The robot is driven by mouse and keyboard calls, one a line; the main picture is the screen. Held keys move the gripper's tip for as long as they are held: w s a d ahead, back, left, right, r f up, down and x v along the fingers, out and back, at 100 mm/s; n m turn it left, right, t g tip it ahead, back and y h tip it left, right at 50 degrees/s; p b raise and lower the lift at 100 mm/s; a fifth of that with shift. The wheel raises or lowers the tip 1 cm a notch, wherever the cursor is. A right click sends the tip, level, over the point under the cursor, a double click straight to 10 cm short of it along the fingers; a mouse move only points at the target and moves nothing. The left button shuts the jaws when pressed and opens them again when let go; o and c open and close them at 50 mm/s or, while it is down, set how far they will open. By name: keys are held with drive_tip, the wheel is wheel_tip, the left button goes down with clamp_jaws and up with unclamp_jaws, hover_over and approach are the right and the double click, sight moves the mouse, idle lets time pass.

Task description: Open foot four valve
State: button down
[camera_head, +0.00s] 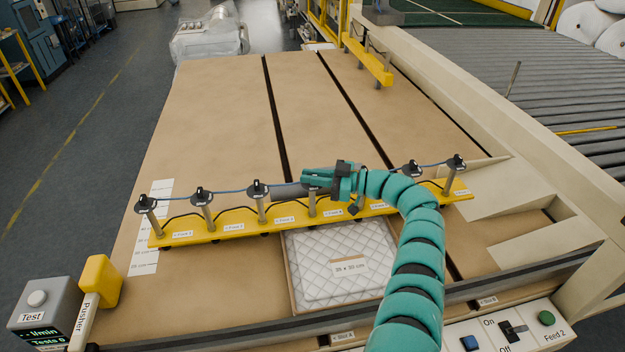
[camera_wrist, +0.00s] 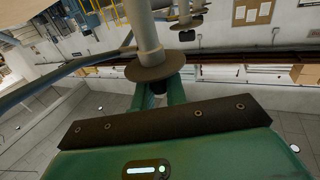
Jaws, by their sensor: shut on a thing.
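A yellow bar (camera_head: 240,228) with a row of upright metal posts lies across the brown table. Small labels run along it; the one near my gripper seems to read Foot 4, though the print is tiny. My gripper (camera_head: 314,178) is at the top of the fourth post from the left, the foot four valve (camera_head: 312,205). In the wrist view, my fingers (camera_wrist: 160,95) are shut on the dark top of this valve (camera_wrist: 146,45), just beyond its round disc. The handle's exact angle is hidden by the fingers.
Neighbouring valves (camera_head: 257,189) with black tops stand close on the left, and others (camera_head: 412,169) stand on the right. A thin blue hose links them. A quilted pad (camera_head: 335,285) lies in front. Control boxes (camera_head: 47,312) line the front edge.

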drive_tip(key=shift+f, duration=0.15)
drive_tip(key=c, duration=1.4)
unclamp_jaws()
drive_tip(key=shift+c, duration=0.2)
drive_tip(key=s+r+b, duration=0.3)
drive_tip(key=s+r, duration=1)
drive_tip(key=s, duration=0.1)
